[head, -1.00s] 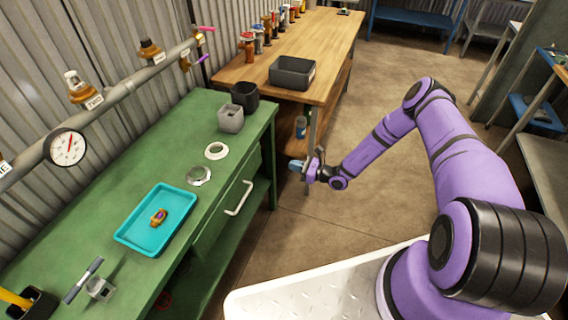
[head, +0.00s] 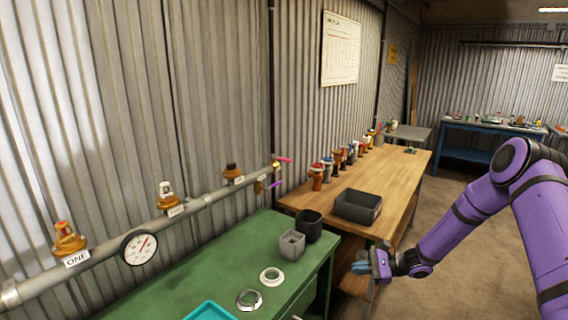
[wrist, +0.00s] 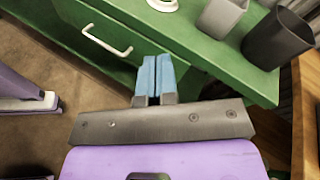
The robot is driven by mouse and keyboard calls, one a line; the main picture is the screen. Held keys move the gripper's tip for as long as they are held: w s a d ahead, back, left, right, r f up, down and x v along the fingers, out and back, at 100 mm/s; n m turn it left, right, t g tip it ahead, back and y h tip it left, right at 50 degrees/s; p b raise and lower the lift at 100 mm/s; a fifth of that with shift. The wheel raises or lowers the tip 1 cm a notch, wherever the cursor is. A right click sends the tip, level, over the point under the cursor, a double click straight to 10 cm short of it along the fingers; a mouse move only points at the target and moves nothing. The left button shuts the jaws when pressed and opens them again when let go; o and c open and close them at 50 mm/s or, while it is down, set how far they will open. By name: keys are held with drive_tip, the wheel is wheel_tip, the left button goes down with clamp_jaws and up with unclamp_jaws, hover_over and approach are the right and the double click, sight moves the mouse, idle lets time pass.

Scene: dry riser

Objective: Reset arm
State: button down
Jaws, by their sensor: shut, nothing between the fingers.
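My gripper (head: 361,262) is at the end of my purple arm, out in front of the gap between the green bench and the wooden bench in the head view. In the wrist view its two blue fingertips (wrist: 155,76) lie side by side, closed together with nothing between them. Behind them in that view are the green bench (wrist: 200,38) and its drawer handle (wrist: 106,40). The gripper appears apart from the benches.
On the green bench (head: 225,262) are a teal tray (head: 208,311), two rings, a grey cup (head: 291,245) and a black cup (head: 308,226). A dark bin (head: 357,206) and several valves stand on the wooden bench (head: 400,180). A pipe with a gauge (head: 139,247) runs along the wall. Open floor lies right.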

drive_tip(key=s+r+n+g+h, duration=0.2)
drive_tip(key=s+r+n+h, duration=0.4)
drive_tip(key=r, duration=0.8)
drive_tip(key=s+r+n+g+h, duration=0.15)
drive_tip(key=s+r+n, duration=0.25)
drive_tip(key=s+r, duration=0.7)
drive_tip(key=s+d+r+n+t+h, duration=0.2)
drive_tip(key=s+d+r+t+h, duration=0.1)
drive_tip(key=s+r, duration=0.5)
drive_tip(key=s+d+r+n+t+h, duration=0.3)
drive_tip(key=s+r, duration=0.6)
drive_tip(key=s, duration=0.5)
drive_tip(key=shift+d+h, duration=0.4)
drive_tip(key=shift+h, duration=0.45)
drive_tip(key=shift+a, duration=0.1)
